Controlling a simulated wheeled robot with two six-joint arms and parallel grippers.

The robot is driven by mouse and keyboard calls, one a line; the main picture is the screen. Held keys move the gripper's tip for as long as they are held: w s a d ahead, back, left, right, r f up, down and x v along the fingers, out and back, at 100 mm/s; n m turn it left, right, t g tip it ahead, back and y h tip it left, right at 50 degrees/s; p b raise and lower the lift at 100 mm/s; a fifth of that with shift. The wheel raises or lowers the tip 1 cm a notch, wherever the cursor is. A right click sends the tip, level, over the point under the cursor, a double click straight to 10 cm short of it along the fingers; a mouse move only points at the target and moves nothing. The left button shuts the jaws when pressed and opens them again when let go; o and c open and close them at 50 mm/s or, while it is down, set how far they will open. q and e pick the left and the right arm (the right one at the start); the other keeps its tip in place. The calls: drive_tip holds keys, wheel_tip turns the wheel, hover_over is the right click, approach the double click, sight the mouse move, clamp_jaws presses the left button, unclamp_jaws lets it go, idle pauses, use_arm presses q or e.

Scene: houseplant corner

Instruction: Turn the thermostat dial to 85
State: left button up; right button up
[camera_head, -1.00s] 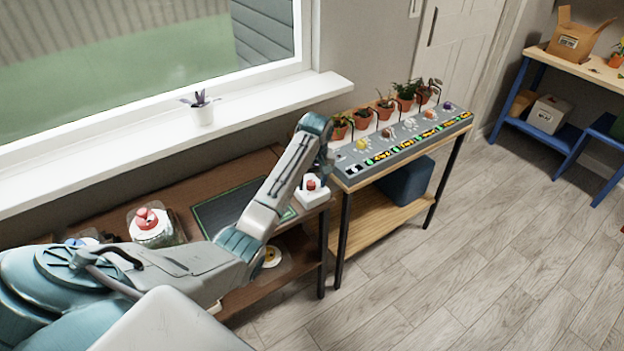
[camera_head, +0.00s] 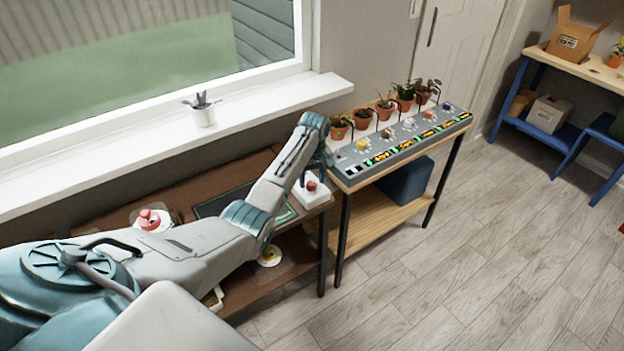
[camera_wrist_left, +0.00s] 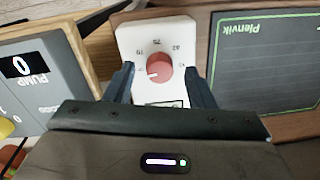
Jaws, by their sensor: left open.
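The thermostat is a white box (camera_head: 312,196) with a red dial (camera_head: 311,186) at the right end of the brown bench. In the left wrist view the red dial (camera_wrist_left: 160,67) sits on the white plate (camera_wrist_left: 133,38), with small numbers around it that are hard to read. A white mark on the dial points to the left of that picture. My left gripper (camera_wrist_left: 159,73) is open, with one dark finger on each side of the dial. I cannot tell whether the fingers touch it. In the head view my left gripper (camera_head: 316,172) is at the thermostat, partly hidden. My right gripper is not in view.
A dark green-edged mat (camera_head: 222,201) lies left of the thermostat. The grey panel (camera_head: 405,143) with knobs and displays stands close on the right, with potted plants (camera_head: 363,118) behind it. A white sill (camera_head: 262,111) runs behind. The floor (camera_head: 470,240) at right is clear.

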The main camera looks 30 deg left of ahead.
use_arm(q)
drive_tip(key=shift+f, duration=0.55)
drive_tip(key=c, duration=1)
drive_tip(key=shift+r, duration=0.1)
